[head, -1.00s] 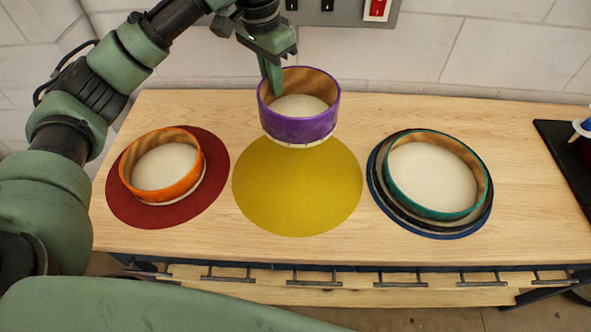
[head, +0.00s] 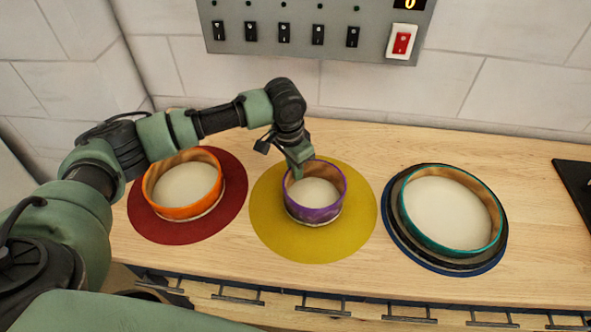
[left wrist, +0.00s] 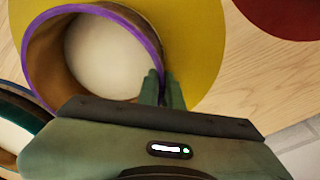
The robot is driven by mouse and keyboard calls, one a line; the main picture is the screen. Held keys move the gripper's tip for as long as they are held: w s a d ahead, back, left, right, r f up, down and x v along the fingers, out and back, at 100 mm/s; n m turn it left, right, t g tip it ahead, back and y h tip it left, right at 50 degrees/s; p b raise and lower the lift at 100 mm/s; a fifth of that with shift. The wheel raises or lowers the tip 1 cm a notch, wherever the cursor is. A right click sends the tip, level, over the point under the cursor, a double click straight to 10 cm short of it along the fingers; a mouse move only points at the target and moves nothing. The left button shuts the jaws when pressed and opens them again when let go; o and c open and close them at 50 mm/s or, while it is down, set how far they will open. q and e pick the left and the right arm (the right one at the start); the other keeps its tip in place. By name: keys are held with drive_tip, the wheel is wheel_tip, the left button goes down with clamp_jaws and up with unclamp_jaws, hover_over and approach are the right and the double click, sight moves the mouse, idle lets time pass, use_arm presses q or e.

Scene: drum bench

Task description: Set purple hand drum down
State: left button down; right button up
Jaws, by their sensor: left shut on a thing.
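The purple hand drum (head: 316,213) is over the yellow round mat (head: 286,240), open side up and nearly level. It looks to be on or just above the mat; I cannot tell if it touches. My left gripper (head: 299,174) is shut on the drum's far-left rim, from above. In the left wrist view the gripper's fingers (left wrist: 162,92) straddle the wall of the purple drum (left wrist: 60,14), with the yellow mat (left wrist: 205,50) behind it. My right gripper is not in view.
An orange drum (head: 184,212) sits on a red mat (head: 150,226) to the left. A teal-rimmed drum (head: 447,246) sits on a dark stack over a blue mat to the right. A switch panel (head: 300,45) is on the wall behind.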

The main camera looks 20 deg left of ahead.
use_arm(q)
drive_tip(key=shift+f, duration=0.5)
drive_tip(key=c, duration=1.6)
unclamp_jaws()
drive_tip(key=shift+f, duration=0.1)
drive_tip(key=shift+r, duration=0.45)
drive_tip(key=r, duration=0.3)
drive_tip(key=s+r+b, duration=0.1)
drive_tip(key=r, duration=0.3)
drive_tip(key=r+b, duration=0.1)
drive_tip(key=r, duration=0.3)
drive_tip(key=shift+s+a+r, duration=0.15)
drive_tip(key=shift+a, duration=0.2)
